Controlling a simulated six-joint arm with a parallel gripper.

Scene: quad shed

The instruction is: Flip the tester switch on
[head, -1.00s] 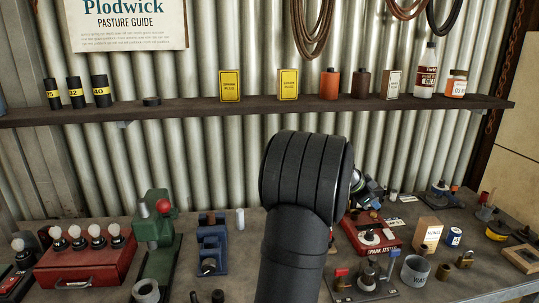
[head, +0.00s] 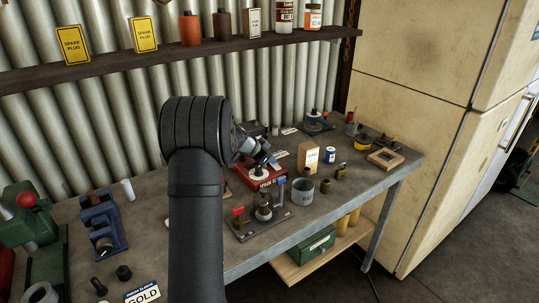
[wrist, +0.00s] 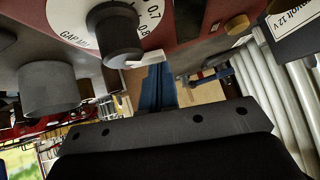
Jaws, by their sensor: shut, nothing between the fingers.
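The spark tester (head: 262,179) is a red box with a white dial on the bench, right of my arm in the head view. In the wrist view its red face (wrist: 190,18) fills the top, with a white gap dial, a black knob (wrist: 112,32) and a brass-coloured knob (wrist: 237,24). My gripper (head: 273,162) is just above or beside the tester. In the wrist view my gripper (wrist: 156,72) is shut and empty, its fingertips close to the knob and a small white piece. I cannot tell whether they touch. I cannot clearly make out the switch or its position.
A cardboard box (head: 308,157), a blue can (head: 330,155) and a grey cup (head: 302,191) stand right of the tester. A small stand with a red-topped part (head: 238,211) is in front. The corrugated wall (head: 300,75) rises behind.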

